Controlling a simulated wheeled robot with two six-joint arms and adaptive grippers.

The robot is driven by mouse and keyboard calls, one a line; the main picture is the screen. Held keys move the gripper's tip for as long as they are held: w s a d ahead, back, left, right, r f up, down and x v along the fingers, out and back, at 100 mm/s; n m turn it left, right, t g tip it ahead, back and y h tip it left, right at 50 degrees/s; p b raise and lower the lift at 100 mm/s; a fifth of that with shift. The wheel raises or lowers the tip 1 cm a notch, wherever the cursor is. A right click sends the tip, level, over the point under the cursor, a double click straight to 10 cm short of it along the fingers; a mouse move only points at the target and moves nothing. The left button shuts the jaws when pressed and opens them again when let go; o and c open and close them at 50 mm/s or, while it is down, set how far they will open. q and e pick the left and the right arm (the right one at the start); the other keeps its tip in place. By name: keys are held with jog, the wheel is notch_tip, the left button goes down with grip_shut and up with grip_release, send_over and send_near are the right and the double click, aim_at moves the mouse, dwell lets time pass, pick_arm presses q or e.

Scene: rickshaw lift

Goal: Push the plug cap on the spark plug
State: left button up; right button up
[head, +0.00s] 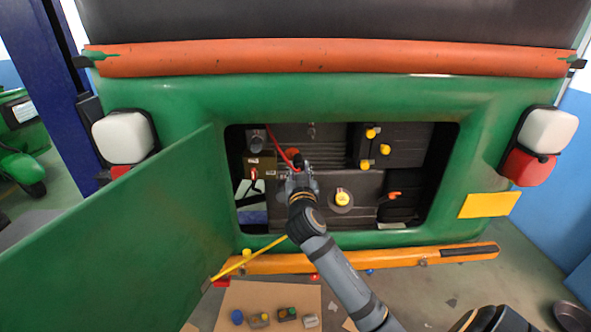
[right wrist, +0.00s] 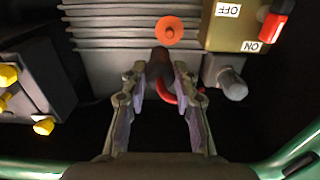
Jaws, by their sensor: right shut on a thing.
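My right gripper (head: 300,176) reaches into the open engine bay at the rickshaw's rear. In the right wrist view its fingers (right wrist: 160,75) are shut on the dark plug cap (right wrist: 161,60), whose tip sticks out beyond the fingertips. A red cable (right wrist: 166,92) curves from the cap between the fingers. Just past the cap tip is a round orange-red part (right wrist: 169,30) on the ribbed grey engine, probably around the spark plug. I cannot tell whether cap and plug touch. In the head view the gripper partly hides this spot. My left gripper is not in view.
A switch box (right wrist: 237,25) marked OFF and ON, with a red lever, and a grey cylinder (right wrist: 232,84) sit close to the right in the wrist view. The green door (head: 120,235) stands open at left. Yellow caps (head: 371,133) are farther right. Small parts lie on cardboard (head: 270,295) below.

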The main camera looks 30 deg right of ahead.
jog(key=p, duration=0.4)
send_near(313, 138)
jog(key=shift+w+a+f, duration=0.55)
jog(key=shift+a+f, duration=0.05)
jog(key=shift+f, duration=0.35)
jog(key=shift+s+d+r+p, duration=0.2)
jog(key=shift+s+r+p, duration=0.25)
jog(key=shift+s+p, duration=0.05)
jog(key=shift+s+d+r+p, duration=0.2)
jog(key=shift+s+r+p, duration=0.25)
jog(key=shift+p, duration=0.05)
jog(key=shift+x, duration=2.1)
jog(key=shift+b+x, duration=0.4)
jog(key=shift+x, duration=1.15)
dwell(0.9)
jog(key=o, duration=1.1)
jog(key=shift+c, duration=0.4)
